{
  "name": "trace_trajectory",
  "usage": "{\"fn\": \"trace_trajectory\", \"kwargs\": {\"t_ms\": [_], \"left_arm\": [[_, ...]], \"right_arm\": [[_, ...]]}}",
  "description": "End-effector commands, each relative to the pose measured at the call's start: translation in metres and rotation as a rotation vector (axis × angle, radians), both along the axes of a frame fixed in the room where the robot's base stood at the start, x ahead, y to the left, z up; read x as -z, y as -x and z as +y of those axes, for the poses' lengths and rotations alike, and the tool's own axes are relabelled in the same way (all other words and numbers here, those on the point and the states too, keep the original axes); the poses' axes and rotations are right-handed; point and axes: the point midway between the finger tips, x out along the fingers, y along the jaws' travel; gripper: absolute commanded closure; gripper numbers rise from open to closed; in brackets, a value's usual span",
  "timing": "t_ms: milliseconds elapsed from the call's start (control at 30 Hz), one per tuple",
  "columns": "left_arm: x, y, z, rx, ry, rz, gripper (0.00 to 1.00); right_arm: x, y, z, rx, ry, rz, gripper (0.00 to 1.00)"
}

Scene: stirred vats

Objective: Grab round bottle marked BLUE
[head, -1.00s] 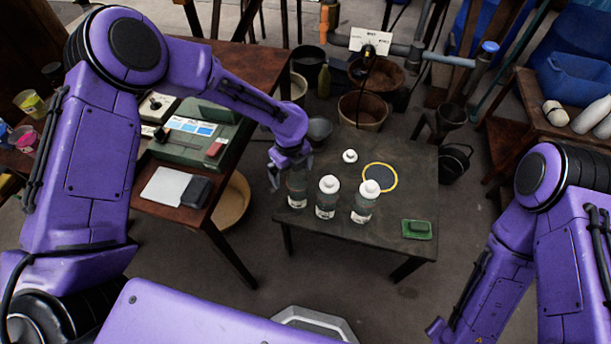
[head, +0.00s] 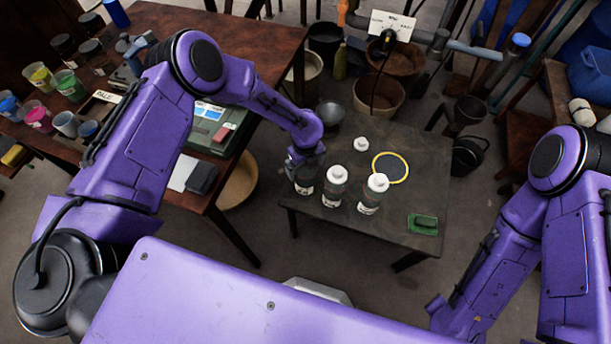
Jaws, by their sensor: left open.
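Three round bottles stand on the small dark table (head: 420,155). The left bottle (head: 304,187) has its top hidden by my left gripper (head: 304,160). My left gripper is open, at the top of that bottle; I cannot tell if it touches it. The middle bottle (head: 334,190) and the right bottle (head: 372,196) have white caps and pale labels. The label words are too small to read, so I cannot tell which is marked BLUE. My right arm is at the right, and its gripper is not in view.
A loose white cap (head: 361,144), a yellow-rimmed dark disc (head: 390,167) and a green tray (head: 422,224) lie on the small table. A brown table (head: 240,50) with coloured cups stands at the left. Buckets stand behind.

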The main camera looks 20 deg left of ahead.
Motion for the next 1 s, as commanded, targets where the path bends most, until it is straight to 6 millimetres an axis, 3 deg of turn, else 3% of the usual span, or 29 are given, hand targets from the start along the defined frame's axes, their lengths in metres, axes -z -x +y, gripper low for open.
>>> {"fn": "trace_trajectory", "kwargs": {"t_ms": [167, 400, 467, 767, 933, 1000], "left_arm": [[0.0, 0.0, 0.0, 0.0, 0.001, -0.001, 0.03], [0.0, 0.0, 0.001, -0.001, 0.0, 0.0, 0.81], [-0.001, -0.001, 0.001, -0.002, 0.0, -0.001, 0.97], [-0.006, -0.001, 0.001, -0.002, 0.0, -0.003, 0.97], [-0.032, -0.002, 0.001, -0.001, -0.001, -0.006, 0.97], [-0.049, 0.01, -0.002, 0.004, -0.002, -0.005, 0.97]], "right_arm": [[0.0, 0.0, 0.0, 0.0, 0.0, 0.0, 0.57], [0.0, 0.0, 0.0, 0.0, 0.0, 0.0, 0.57], [0.0, 0.0, 0.0, 0.0, 0.0, 0.0, 0.57], [0.0, 0.0, 0.0, 0.0, 0.0, 0.0, 0.57], [0.001, 0.0, 0.0, 0.0, 0.0, 0.0, 0.57], [0.001, 0.0, 0.0, 0.0, 0.0, 0.0, 0.57]]}}
